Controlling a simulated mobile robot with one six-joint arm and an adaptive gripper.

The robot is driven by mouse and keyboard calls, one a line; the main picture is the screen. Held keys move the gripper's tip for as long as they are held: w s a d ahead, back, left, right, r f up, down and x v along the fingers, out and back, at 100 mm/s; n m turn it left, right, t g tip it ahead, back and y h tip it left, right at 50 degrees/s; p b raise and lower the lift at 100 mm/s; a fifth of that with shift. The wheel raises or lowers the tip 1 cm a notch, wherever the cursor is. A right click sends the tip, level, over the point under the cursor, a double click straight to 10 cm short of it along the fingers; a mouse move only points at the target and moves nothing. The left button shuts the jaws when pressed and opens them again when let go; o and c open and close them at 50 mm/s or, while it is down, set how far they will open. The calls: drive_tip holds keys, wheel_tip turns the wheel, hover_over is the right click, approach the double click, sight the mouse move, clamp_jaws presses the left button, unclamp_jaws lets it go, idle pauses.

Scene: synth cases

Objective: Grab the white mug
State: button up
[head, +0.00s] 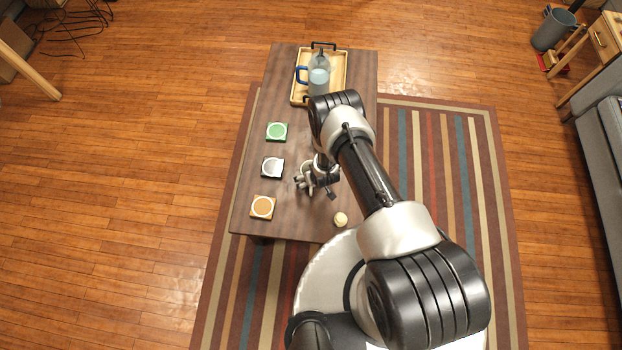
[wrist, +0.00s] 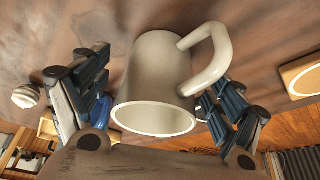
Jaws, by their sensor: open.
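The white mug (wrist: 155,75) fills the middle of the wrist view. Its open rim faces the camera and its handle (wrist: 213,60) sticks out to the right. My gripper (wrist: 150,82) is open, with one dark finger on each side of the mug. The right finger is close to the handle; I cannot tell whether either finger touches. In the head view my gripper (head: 318,180) is low over the middle of the wooden table (head: 300,225), and the mug is mostly hidden by it there.
Green (head: 277,131), white (head: 272,167) and orange (head: 263,207) coasters line the table's left side. A pitcher (head: 319,77) with a blue handle stands on a wooden tray (head: 341,88) at the far end. A small cream round object (head: 340,219) sits near the front edge.

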drive_tip(key=shift+b+x, duration=0.3)
drive_tip(key=shift+x, duration=0.85)
drive_tip(key=c, duration=1.4)
